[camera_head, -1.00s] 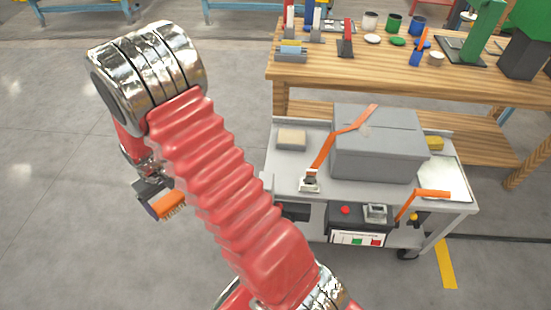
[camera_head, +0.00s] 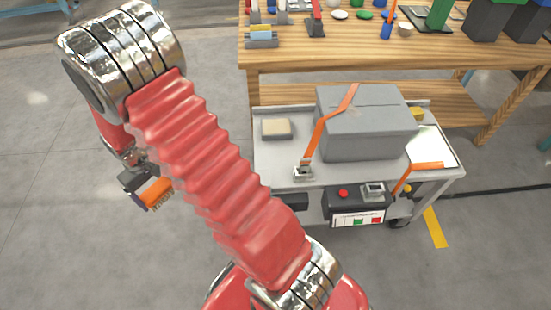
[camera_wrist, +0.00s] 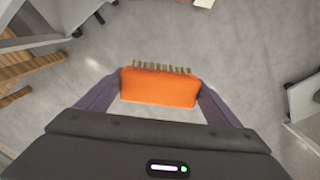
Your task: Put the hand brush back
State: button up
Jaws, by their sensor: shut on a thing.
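The hand brush (camera_head: 156,192) has an orange body and pale tan bristles. My gripper (camera_head: 146,192) is shut on it and holds it in the air over the floor, left of the grey cart. In the wrist view the brush (camera_wrist: 158,87) lies across between the two fingertips of my gripper (camera_wrist: 158,90), with its bristles toward the top of the picture. My red arm (camera_head: 205,165) covers part of the floor between the brush and the cart.
The grey cart (camera_head: 285,172) carries a strapped grey box (camera_head: 365,135) and a tan block (camera_head: 276,128). A wooden workbench (camera_head: 300,60) with tools and cups stands behind it. The concrete floor (camera_head: 60,240) at the left is clear. A yellow stripe (camera_head: 434,227) marks the floor at right.

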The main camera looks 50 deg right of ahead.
jog(key=s+d+m, duration=0.2)
jog(key=d+m, duration=0.1)
jog(key=d, duration=0.9)
jog(key=s+d+m, duration=0.2)
jog(key=d, duration=1)
jog(key=s+d+m, duration=0.2)
jog(key=s+d, duration=0.4)
jog(key=d, duration=0.3)
jog(key=s+d+m, duration=0.2)
jog(key=s+d, duration=0.4)
jog(key=d, duration=0.3)
jog(key=shift+m, duration=0.4)
jog(key=shift+f, duration=3.05)
jog(key=shift+f, duration=1.9)
